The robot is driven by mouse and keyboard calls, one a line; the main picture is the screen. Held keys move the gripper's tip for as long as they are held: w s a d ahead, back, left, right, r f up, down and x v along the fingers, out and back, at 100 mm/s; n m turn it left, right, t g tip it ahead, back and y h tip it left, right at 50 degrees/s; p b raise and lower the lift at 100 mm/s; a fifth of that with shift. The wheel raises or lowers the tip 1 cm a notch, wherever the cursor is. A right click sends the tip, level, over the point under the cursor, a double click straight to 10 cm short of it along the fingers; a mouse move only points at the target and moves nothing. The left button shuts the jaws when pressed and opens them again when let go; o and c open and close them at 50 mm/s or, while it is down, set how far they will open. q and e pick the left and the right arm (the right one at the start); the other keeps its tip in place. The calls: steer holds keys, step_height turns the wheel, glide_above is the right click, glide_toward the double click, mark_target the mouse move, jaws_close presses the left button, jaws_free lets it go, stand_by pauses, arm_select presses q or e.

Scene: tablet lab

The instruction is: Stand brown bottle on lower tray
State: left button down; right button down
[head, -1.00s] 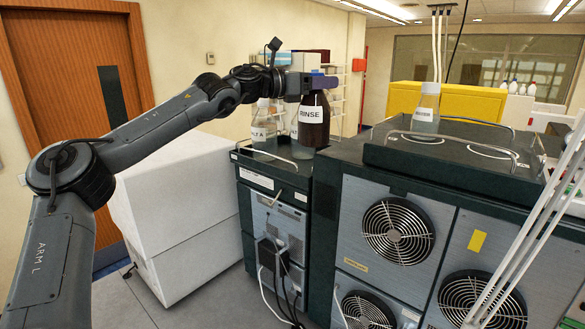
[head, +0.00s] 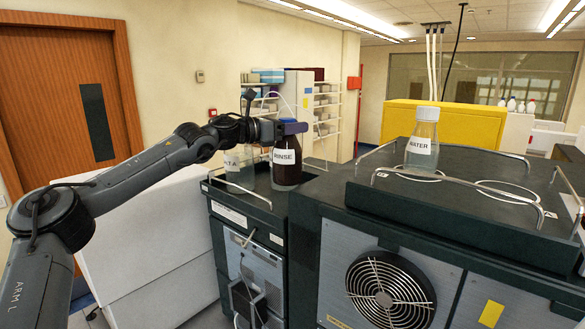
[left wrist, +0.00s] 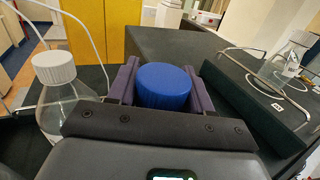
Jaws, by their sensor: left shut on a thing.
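The brown bottle (head: 286,172) has a white RINSE label and is upright at the right part of the lower tray (head: 262,206). I cannot tell whether its base touches the tray. My left gripper (head: 291,127) is shut on the bottle's top end. In the left wrist view the bottle's blue cap (left wrist: 163,86) sits between the two purple fingers of the left gripper (left wrist: 162,92); the bottle's body is hidden below the cap. My right gripper is not in view.
A clear bottle (head: 240,172) stands on the lower tray just left of the brown bottle; its white cap (left wrist: 53,68) shows in the left wrist view. A WATER bottle (head: 423,140) stands on the higher railed tray (head: 460,208) at right. Metal rails (head: 238,189) edge the lower tray.

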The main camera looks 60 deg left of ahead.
mark_target(293, 153)
arm_select(q)
step_height(293, 153, down, 3)
steer(key=shift+s+r, duration=0.1)
steer(key=shift+s, duration=0.05)
steer(key=shift+f, duration=2.25)
steer(key=c, duration=0.9)
jaws_free()
steer(key=shift+f, duration=0.25)
steer(key=o, duration=0.4)
steer(key=shift+r, duration=0.1)
